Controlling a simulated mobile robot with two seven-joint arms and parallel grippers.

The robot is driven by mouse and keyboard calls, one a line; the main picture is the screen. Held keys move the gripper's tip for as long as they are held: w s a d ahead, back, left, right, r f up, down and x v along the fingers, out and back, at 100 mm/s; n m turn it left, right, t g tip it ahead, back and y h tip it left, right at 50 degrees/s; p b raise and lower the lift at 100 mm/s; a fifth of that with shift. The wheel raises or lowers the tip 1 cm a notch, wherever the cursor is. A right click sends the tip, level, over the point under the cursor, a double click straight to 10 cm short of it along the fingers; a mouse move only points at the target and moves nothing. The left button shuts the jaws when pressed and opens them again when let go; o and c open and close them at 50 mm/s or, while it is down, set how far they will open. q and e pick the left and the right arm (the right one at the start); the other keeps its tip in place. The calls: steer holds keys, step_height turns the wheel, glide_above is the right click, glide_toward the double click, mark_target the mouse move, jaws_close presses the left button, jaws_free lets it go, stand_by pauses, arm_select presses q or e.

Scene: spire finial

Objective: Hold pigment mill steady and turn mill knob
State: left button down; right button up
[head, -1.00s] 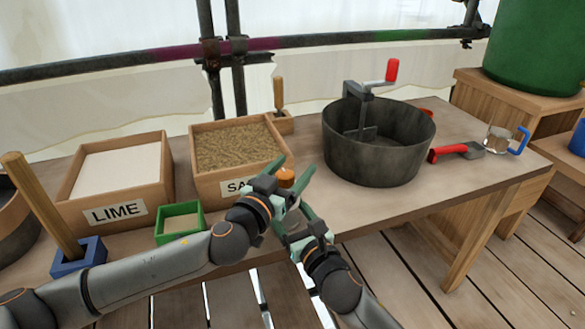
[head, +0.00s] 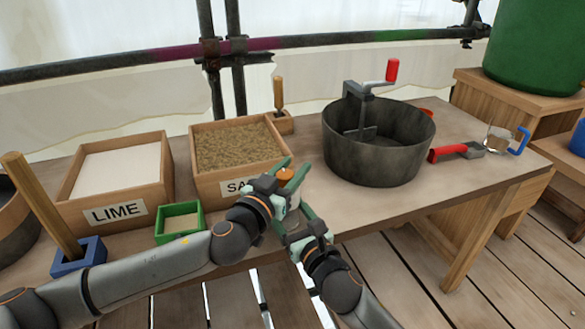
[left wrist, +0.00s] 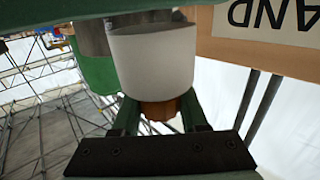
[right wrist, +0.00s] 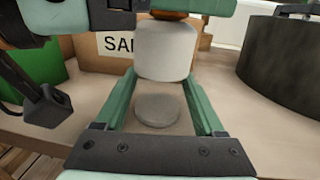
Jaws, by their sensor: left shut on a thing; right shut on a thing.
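The pigment mill is a pale cylinder with an orange-brown knob. The pale mill body (right wrist: 166,50) stands upright between the fingers of my right gripper (head: 291,216), which is shut on it. The mill knob (head: 286,173) sits on top, between the fingers of my left gripper (head: 293,169), which is shut on it. In the left wrist view the mill body (left wrist: 152,55) and the knob (left wrist: 160,108) appear upside down. In the head view my grippers hide most of the mill body. A grey round disc (right wrist: 158,110) shows below the body in the right wrist view.
Just behind the mill stands the sand box (head: 205,189), with the lime box (head: 66,214) to its left. A small green tray (head: 160,238) lies left of my grippers. A large dark pot (head: 375,165) with a red-handled crank (head: 392,70) stands to the right. The table front right is clear.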

arm_select(q)
steer(key=shift+f+m+g+h, duration=0.1)
steer(key=shift+m+g+h, duration=0.3)
steer(key=shift+h, duration=0.1)
steer(key=shift+s+d+m+g+h, duration=0.3)
steer(key=shift+m+g+h, duration=1.25)
steer(key=shift+g, duration=0.65)
steer(key=shift+s+d+m+g+h, duration=0.25)
steer(key=shift+s+m+g+h, duration=0.2)
steer(key=shift+m+g+h, duration=1.2)
steer(key=shift+s+d+m+g+h, duration=0.3)
steer(key=shift+m+g+h, duration=0.6)
steer(key=shift+m+g, duration=1.45)
steer(key=shift+s+a+n+g, duration=0.1)
steer(key=shift+n+g, duration=0.25)
steer(key=shift+g, duration=0.15)
steer(key=shift+c, duration=2.1)
jaws_free()
